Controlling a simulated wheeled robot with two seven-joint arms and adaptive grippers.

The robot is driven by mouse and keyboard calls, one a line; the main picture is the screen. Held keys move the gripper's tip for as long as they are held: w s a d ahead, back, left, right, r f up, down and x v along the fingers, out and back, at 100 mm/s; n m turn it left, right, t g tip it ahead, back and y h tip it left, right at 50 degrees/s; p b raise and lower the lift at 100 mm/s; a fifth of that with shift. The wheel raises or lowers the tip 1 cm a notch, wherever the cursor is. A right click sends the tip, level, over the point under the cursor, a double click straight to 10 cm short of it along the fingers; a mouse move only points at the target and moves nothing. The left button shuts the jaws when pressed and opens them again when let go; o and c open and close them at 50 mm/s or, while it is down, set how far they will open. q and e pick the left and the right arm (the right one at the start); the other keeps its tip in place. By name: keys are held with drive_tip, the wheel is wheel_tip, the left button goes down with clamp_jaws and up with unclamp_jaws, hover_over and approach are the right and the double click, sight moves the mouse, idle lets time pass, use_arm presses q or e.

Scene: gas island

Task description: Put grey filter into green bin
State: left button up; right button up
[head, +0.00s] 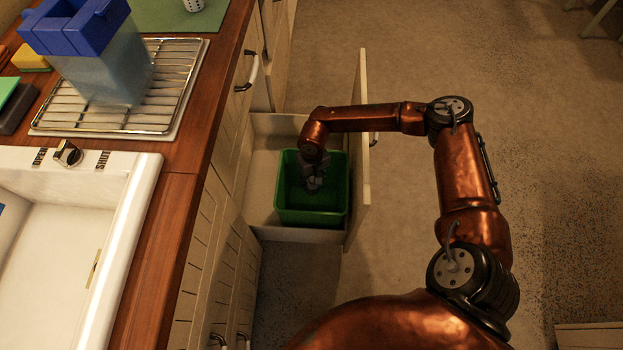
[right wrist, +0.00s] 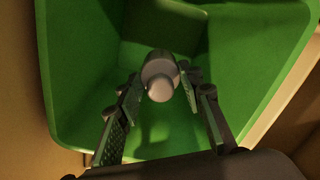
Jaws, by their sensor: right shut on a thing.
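The green bin (head: 312,216) stands in a pulled-out drawer under the counter. My right gripper (head: 313,184) reaches down inside the bin's opening in the head view. In the right wrist view, my right gripper (right wrist: 160,88) is shut on the grey filter (right wrist: 159,78), a small rounded grey piece between the fingertips. The green bin's walls and floor (right wrist: 245,60) surround it in that view. The filter looks to be above the bin floor, but I cannot tell how far. In the head view the filter is hard to make out. My left gripper is not in view.
The open drawer's front panel (head: 357,150) stands upright right of the bin. The wooden counter (head: 195,160) on the left bears a white sink (head: 60,250), a wire rack (head: 175,90) and a clear container with a blue top (head: 75,25).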

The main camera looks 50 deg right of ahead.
drive_tip(key=o, duration=1.3)
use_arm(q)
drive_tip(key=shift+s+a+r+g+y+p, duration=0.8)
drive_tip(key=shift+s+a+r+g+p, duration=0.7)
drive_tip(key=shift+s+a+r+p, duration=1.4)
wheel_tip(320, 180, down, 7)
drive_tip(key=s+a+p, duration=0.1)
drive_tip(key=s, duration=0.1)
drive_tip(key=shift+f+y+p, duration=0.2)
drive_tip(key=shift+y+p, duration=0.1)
use_arm(e)
drive_tip(key=shift+r, duration=14)
